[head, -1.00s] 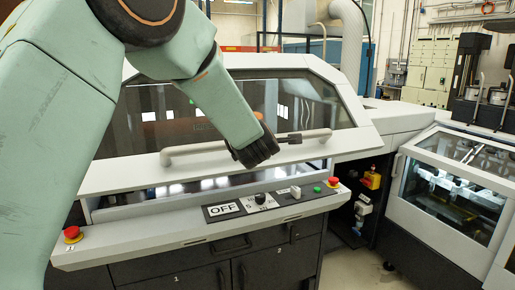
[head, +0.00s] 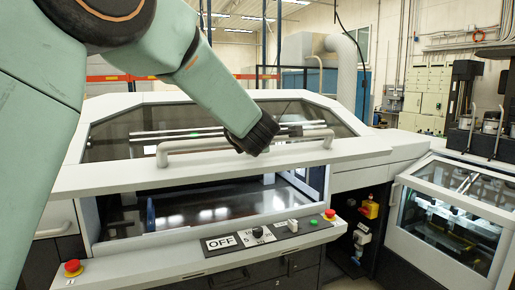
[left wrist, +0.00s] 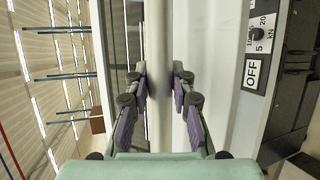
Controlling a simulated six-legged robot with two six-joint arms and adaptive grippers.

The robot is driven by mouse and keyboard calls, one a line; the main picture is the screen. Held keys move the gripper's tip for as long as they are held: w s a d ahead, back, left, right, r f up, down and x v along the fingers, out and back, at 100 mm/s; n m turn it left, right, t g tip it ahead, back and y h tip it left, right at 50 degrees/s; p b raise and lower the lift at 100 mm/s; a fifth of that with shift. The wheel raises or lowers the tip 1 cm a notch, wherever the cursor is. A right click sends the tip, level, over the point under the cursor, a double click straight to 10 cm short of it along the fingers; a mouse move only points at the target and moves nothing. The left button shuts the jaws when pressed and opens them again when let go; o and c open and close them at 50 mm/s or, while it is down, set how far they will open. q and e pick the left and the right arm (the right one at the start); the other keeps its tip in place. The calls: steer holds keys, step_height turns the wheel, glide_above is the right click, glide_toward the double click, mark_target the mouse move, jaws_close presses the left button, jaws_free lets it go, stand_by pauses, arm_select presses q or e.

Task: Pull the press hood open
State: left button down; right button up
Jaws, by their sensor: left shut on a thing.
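The press hood (head: 110,181) is a light grey frame with a dark glass window. It is raised partway, with an open gap between its lower edge and the control ledge. A grey bar handle (head: 195,145) runs along its front. My left gripper (head: 290,131) is at the right part of this handle. In the left wrist view the purple-padded fingers of the left gripper (left wrist: 159,78) sit on both sides of the handle bar (left wrist: 158,30), shut on it. My right gripper is in neither view.
The control ledge below has an OFF label (head: 221,243), a dial (head: 257,232), a green button (head: 313,222) and red stop buttons at the left (head: 72,267) and right (head: 330,214). A second glass-covered machine (head: 450,220) stands at the right. The press bed (head: 215,215) shows in the gap.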

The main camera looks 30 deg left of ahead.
arm_select(q)
steer(key=shift+r, duration=0.25)
steer(key=c, duration=1.2)
jaws_free()
steer(key=shift+w+f, duration=0.1)
steer(key=shift+f, duration=0.1)
steer(key=shift+o, duration=0.4)
